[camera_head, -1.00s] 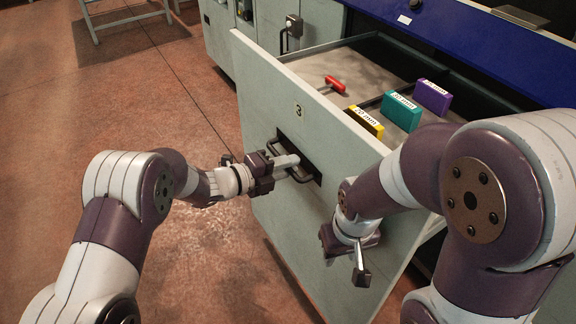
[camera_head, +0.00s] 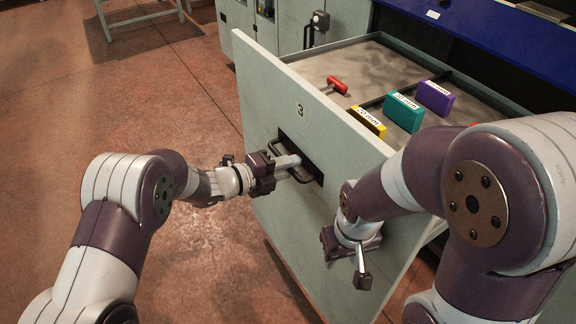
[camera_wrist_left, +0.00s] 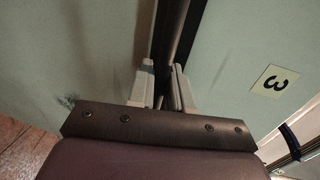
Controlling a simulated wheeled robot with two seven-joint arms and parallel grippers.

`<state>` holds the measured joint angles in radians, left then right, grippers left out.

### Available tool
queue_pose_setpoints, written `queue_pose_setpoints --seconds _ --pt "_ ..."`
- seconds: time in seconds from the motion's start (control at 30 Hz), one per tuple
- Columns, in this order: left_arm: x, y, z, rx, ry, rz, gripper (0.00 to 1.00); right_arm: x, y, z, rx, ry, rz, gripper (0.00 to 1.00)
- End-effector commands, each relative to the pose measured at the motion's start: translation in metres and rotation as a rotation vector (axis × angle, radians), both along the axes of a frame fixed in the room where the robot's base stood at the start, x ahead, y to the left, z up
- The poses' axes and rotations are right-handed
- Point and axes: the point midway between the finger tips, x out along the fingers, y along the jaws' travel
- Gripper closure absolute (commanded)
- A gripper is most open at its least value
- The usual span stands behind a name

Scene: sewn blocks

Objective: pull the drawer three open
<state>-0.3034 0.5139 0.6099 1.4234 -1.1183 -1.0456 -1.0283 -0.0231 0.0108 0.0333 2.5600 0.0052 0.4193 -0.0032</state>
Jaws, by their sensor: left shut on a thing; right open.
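Drawer three (camera_head: 262,102) stands well out from the cabinet, its grey front marked with a "3" label (camera_head: 300,110); the label also shows in the left wrist view (camera_wrist_left: 274,80). Its dark bar handle (camera_head: 300,174) sits in a recess in the front. My left gripper (camera_head: 292,161) is shut on the handle; in the left wrist view its fingers (camera_wrist_left: 161,92) lie on both sides of the bar (camera_wrist_left: 177,35). My right gripper (camera_head: 362,268) is open and empty, low in front of the drawer front's right part.
Inside the drawer lie a red-handled tool (camera_head: 337,84) and yellow (camera_head: 368,121), teal (camera_head: 403,111) and purple (camera_head: 435,97) labelled blocks. A blue worktop edge (camera_head: 480,35) is above.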

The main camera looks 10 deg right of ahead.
Motion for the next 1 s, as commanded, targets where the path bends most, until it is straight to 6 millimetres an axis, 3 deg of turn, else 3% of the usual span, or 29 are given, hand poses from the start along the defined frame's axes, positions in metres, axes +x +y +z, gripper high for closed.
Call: queue_pose_setpoints --seconds 0.33,0.37,0.4,0.7,0.83,1.0 --pt "-0.001 0.000 -0.001 0.001 0.002 -0.001 1.00 0.000 0.000 0.000 0.000 0.000 0.000 0.57" --pt "-0.001 0.000 -0.001 0.001 0.002 -0.001 0.71 0.000 0.000 0.000 0.000 0.000 0.000 0.57" --pt "-0.001 0.000 -0.001 0.001 0.002 -0.001 0.65 0.000 0.000 0.000 0.000 0.000 0.000 0.57" --pt "-0.001 0.003 0.001 0.001 0.000 0.000 0.65 0.000 0.000 0.001 0.000 0.000 0.000 0.57" --pt "-0.007 0.023 0.007 0.001 0.001 0.003 0.65 0.000 0.000 0.007 0.000 0.000 0.000 0.57" --pt "-0.023 0.067 0.018 0.001 0.000 0.005 0.65 0.000 0.000 0.017 0.000 0.000 0.000 0.57"
